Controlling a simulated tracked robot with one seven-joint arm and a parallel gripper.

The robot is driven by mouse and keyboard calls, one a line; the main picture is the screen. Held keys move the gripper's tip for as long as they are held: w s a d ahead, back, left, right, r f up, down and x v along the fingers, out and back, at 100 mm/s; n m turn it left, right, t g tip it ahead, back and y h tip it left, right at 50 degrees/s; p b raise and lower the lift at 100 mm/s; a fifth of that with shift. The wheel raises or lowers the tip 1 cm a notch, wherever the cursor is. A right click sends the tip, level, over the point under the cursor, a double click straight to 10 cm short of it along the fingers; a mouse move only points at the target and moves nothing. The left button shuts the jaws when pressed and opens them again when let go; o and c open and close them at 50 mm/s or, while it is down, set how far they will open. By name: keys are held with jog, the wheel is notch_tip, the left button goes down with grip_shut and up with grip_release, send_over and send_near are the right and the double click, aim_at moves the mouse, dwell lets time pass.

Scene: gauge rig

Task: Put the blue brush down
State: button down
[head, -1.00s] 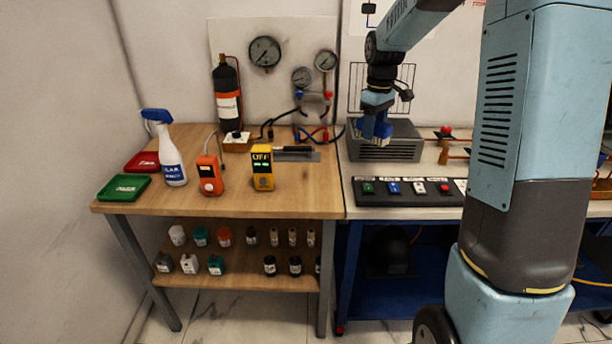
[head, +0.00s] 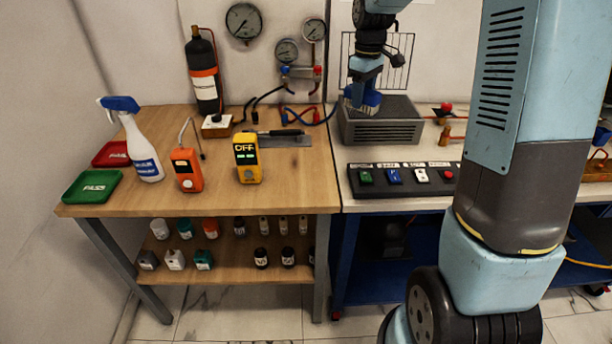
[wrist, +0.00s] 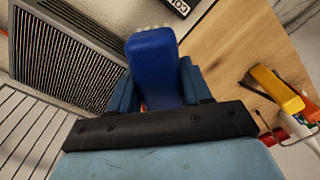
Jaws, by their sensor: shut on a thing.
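My gripper (head: 362,92) is shut on the blue brush (wrist: 153,65). In the wrist view the brush's blue body stands out between my two fingers, with pale bristles at its far end. In the head view the brush (head: 369,101) shows as a small dark blue shape at the left part of the grey vented box. I cannot tell the exact height of the brush above the box or table. My fingers hide part of the brush.
The grey vented box (head: 383,131) stands behind a black button panel (head: 406,178). On the wooden table (head: 290,185) are a yellow meter (head: 247,158), an orange meter (head: 187,170), a spray bottle (head: 139,148), and red (head: 112,154) and green (head: 92,186) trays. Bare wood lies at the table's front right.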

jog(key=s+a+f+n, duration=0.2)
jog(key=s+a+n, duration=0.25)
jog(key=s, duration=0.45)
jog(key=s+a+f+n, duration=0.3)
jog(key=s+a+n, duration=0.15)
jog(key=s, duration=0.45)
jog(key=shift+m, duration=0.3)
jog(key=w+a+f, duration=0.2)
jog(key=w, duration=0.1)
jog(key=w+a+f, duration=0.2)
jog(key=w+f, duration=0.1)
jog(key=w, duration=0.1)
jog(key=w+a+f, duration=0.2)
jog(key=w+f, duration=0.1)
jog(key=shift+w+a+f, duration=0.2)
jog(key=shift+a, duration=0.2)
jog(key=shift+w+a+f, duration=0.3)
jog(key=shift+w+f, duration=0.2)
jog(key=shift+f, duration=1.7)
jog(key=shift+f, duration=0.1)
jog(key=shift+c, duration=2.4)
grip_release()
